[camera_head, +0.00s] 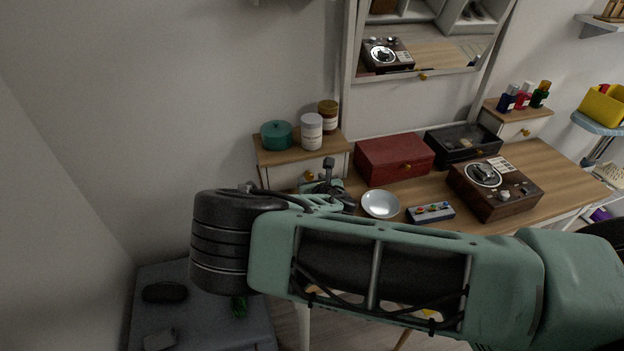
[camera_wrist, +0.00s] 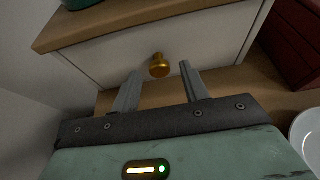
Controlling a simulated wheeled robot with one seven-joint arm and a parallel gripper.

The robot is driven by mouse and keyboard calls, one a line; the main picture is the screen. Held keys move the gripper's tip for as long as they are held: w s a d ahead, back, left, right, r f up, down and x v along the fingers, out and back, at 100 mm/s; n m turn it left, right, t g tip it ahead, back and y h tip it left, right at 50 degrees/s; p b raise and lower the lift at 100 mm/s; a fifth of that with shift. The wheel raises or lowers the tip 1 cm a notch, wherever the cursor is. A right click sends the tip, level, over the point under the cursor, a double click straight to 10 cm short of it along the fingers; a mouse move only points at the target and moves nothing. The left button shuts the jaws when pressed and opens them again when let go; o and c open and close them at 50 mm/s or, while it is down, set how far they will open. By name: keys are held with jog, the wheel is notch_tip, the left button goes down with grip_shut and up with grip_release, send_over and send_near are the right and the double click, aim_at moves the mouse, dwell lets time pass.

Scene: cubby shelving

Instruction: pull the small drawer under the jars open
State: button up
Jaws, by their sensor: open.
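The small drawer (camera_wrist: 205,40) has a white front and a round brass knob (camera_wrist: 159,66). It sits under a wooden top (camera_head: 300,152) that carries the jars: a teal pot (camera_head: 277,135), a white jar (camera_head: 311,132) and a brown jar (camera_head: 328,115). The drawer looks shut. My gripper (camera_wrist: 158,80) is open in front of the drawer, with the knob just beyond and between its two fingertips in the wrist view. I cannot tell whether the fingers touch the knob. In the head view my arm hides part of the gripper.
A dark red box (camera_head: 394,158) stands right of the drawer unit. A silver bowl (camera_head: 380,204), a grey button panel (camera_head: 431,212) and a record player (camera_head: 495,187) lie on the desk. A black box (camera_head: 461,142) is behind. A mirror (camera_head: 420,60) rises at the back.

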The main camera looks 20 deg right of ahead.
jog(key=shift+w+f, duration=0.1)
jog(key=shift+w, duration=0.05)
grip_shut()
jog(key=s, duration=0.9)
jog(key=shift+s+b, duration=0.3)
jog(key=shift+s, duration=0.1)
grip_release()
